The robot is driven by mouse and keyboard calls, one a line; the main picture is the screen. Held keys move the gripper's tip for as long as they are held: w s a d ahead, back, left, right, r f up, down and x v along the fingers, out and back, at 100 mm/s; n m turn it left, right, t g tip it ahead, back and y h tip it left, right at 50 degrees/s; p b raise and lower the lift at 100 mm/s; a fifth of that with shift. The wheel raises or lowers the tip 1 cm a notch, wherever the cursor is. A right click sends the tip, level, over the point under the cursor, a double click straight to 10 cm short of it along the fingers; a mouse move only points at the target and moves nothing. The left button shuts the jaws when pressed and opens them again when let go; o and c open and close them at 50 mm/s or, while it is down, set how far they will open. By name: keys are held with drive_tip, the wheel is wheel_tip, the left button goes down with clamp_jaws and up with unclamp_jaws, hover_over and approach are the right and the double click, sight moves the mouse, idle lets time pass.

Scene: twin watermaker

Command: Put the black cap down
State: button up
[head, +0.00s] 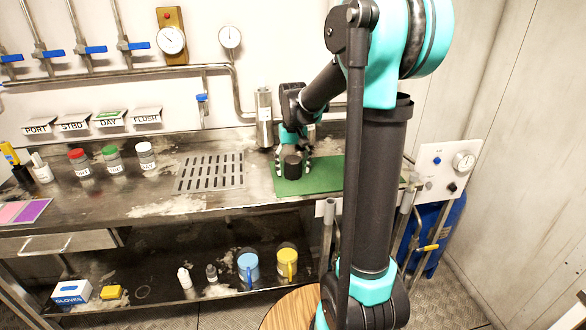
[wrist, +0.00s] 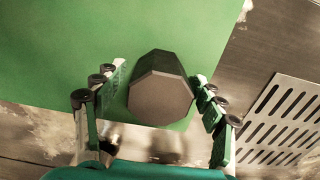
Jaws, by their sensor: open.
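The black cap (wrist: 160,98) is a dark, many-sided piece, seen in the wrist view between the two fingers of my gripper (wrist: 162,100). A gap shows between the cap and the left finger; the right finger is very close to it. In the head view the black cap (head: 292,166) appears upright at the green mat (head: 318,178), with my gripper (head: 292,160) around it. The cap appears to rest on the mat. The fingers are open.
A slotted drain plate (head: 210,172) lies left of the mat. A metal cylinder (head: 264,118) stands behind. Jars with red (head: 78,160), green (head: 112,158) and white (head: 146,155) lids stand farther left.

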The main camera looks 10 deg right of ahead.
sight(293, 159)
wheel_tip(293, 159, up, 12)
drive_tip(key=shift+r, duration=0.1)
idle(0.4)
